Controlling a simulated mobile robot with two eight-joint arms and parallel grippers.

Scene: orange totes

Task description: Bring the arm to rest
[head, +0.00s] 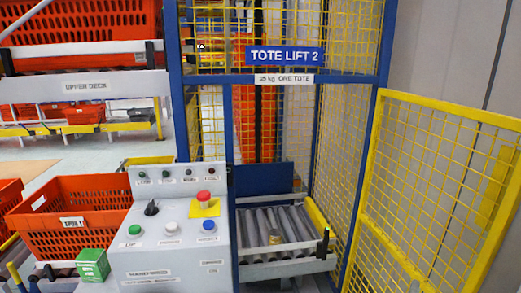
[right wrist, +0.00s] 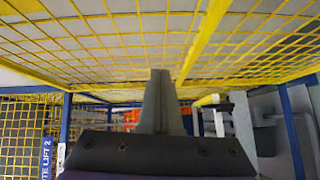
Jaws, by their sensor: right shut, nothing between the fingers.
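My right gripper (right wrist: 160,78) shows in the right wrist view, its two grey fingers closed together with nothing between them. It points toward yellow mesh fencing (right wrist: 110,35), with blue posts beyond, and touches nothing that I can make out. My left gripper is in neither view.
A grey control console (head: 170,245) stands in front of the tote lift, whose roller bed (head: 275,225) is empty of totes. The open yellow mesh gate (head: 440,180) is at right. An orange tote (head: 85,205) and a green box (head: 92,265) are at left.

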